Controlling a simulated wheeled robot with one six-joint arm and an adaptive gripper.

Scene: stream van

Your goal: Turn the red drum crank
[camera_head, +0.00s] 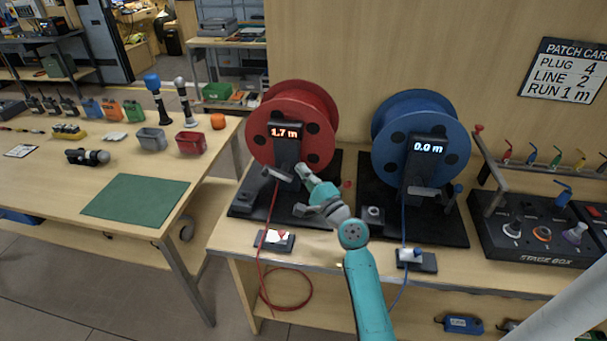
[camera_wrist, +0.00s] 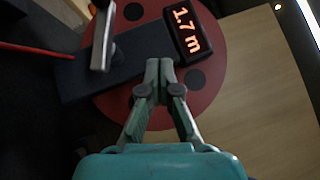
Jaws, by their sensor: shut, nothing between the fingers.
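The red drum (camera_head: 318,107) stands upright on a black base on the bench, its display (camera_head: 286,132) reading 1.7 m. In the wrist view the closed fingertips (camera_wrist: 160,66) lie over the red drum face (camera_wrist: 120,105), below the display (camera_wrist: 186,28). A grey metal bar (camera_wrist: 103,42) is to their left.
The stage box (camera_head: 540,240) is farther right. A red cable (camera_head: 263,262) hangs off the bench front. A table with a green mat (camera_head: 135,208) is at left.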

